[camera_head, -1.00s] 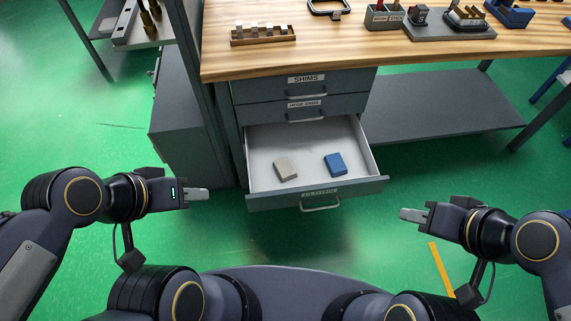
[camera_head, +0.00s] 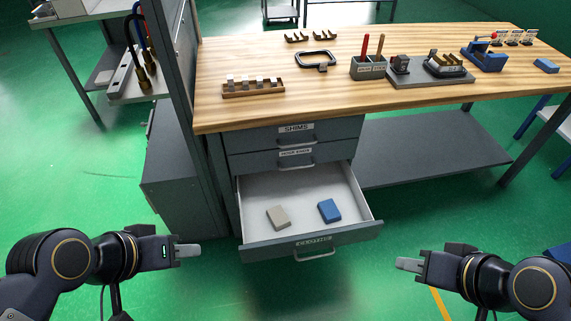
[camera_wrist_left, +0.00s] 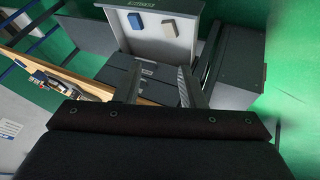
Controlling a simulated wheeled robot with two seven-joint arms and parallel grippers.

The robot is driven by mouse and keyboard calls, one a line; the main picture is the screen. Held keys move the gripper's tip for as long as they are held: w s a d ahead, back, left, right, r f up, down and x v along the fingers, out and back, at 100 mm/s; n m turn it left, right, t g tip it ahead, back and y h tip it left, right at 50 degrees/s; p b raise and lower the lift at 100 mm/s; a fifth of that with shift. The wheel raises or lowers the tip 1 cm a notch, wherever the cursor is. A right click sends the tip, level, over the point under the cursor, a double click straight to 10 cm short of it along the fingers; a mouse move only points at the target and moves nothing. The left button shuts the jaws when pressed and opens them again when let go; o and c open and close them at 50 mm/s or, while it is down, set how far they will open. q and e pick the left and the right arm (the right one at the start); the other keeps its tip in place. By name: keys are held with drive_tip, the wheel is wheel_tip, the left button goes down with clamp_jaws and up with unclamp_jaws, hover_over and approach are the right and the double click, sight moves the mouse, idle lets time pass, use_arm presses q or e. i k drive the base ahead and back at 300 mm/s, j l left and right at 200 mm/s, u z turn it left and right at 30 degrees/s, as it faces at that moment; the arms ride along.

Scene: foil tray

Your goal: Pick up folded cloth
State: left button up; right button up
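Two small folded cloths lie apart on the floor of the open bottom drawer (camera_head: 300,186). One is beige-grey (camera_head: 278,217) and one is blue (camera_head: 329,210). In the left wrist view the blue cloth (camera_wrist_left: 135,21) and the beige cloth (camera_wrist_left: 168,28) show in the drawer (camera_wrist_left: 152,46), upside down. My left gripper (camera_head: 188,250) is left of the drawer front, clear of it; in the wrist view its fingers (camera_wrist_left: 158,88) stand apart with nothing between them. My right gripper (camera_head: 409,264) is right of the drawer front, touching nothing; its finger gap is hidden side-on.
The drawer front (camera_head: 312,243) has a handle and a label. Above are two shut drawers and a wooden workbench (camera_head: 300,95) with a block rack (camera_head: 253,87), a pen holder (camera_head: 368,68) and a blue flat block (camera_head: 546,65). A dark post stands left of the drawers. Green floor is free in front.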

sight(277, 216)
drive_tip(key=i+j+z, duration=0.2)
drive_tip(key=j+z, duration=0.2)
drive_tip(key=i+j+z, duration=0.1)
drive_tip(key=j+z, duration=0.7)
drive_tip(key=j, duration=0.2)
